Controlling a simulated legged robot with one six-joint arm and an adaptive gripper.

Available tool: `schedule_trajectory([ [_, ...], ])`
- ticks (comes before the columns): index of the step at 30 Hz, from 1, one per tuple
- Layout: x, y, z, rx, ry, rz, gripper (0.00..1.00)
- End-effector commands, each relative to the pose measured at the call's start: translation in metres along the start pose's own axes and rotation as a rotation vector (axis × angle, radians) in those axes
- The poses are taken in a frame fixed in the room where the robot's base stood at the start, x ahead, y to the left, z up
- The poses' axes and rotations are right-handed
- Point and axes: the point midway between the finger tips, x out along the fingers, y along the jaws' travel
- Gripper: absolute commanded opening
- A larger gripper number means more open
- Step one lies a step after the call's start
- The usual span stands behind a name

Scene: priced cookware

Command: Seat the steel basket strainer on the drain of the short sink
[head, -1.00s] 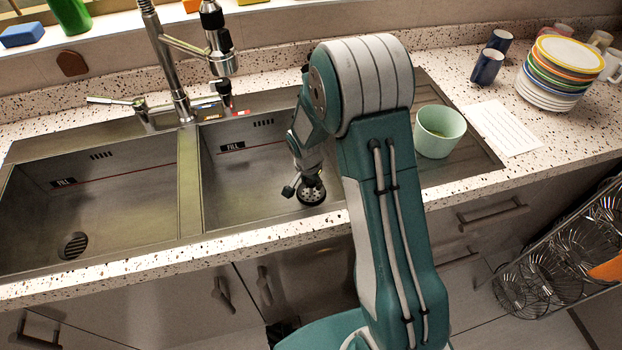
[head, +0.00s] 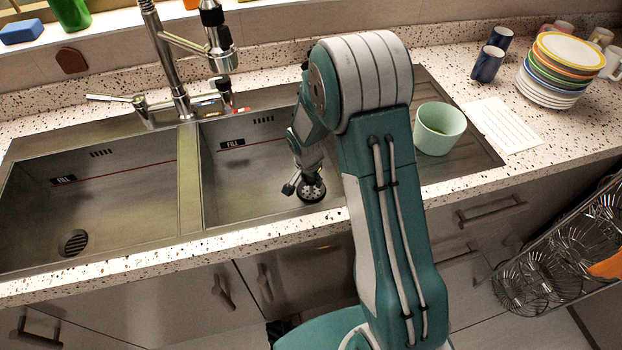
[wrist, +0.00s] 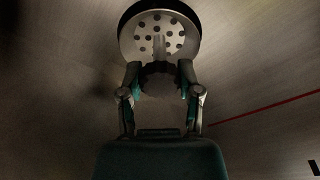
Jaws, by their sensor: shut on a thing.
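The steel basket strainer (head: 312,191) is a round, perforated disc with a dark rim, low in the right-hand basin (head: 245,180) near its front. My gripper (head: 300,185) reaches down into that basin. In the wrist view, my gripper's fingers (wrist: 160,74) are closed around the strainer's central post, and its perforated face (wrist: 143,38) shows beyond them. The right basin's drain is not visible. I cannot tell whether the strainer touches the basin floor. The left-hand basin (head: 120,205) has an uncovered slotted drain (head: 73,243).
A divider (head: 190,180) separates the basins. The tall faucet (head: 165,60) stands behind them. A mint cup (head: 439,130) stands on the drainboard at right, near a paper sheet (head: 502,125), dark mugs and stacked plates (head: 550,75). A wire rack (head: 560,260) is at lower right.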

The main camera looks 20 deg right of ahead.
Motion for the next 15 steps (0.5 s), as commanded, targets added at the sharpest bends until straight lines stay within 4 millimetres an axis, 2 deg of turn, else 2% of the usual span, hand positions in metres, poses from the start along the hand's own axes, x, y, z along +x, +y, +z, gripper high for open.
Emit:
schedule_trajectory([
  [15, 0.0059, 0.0002, 0.001, -0.001, -0.001, 0.001, 0.0],
])
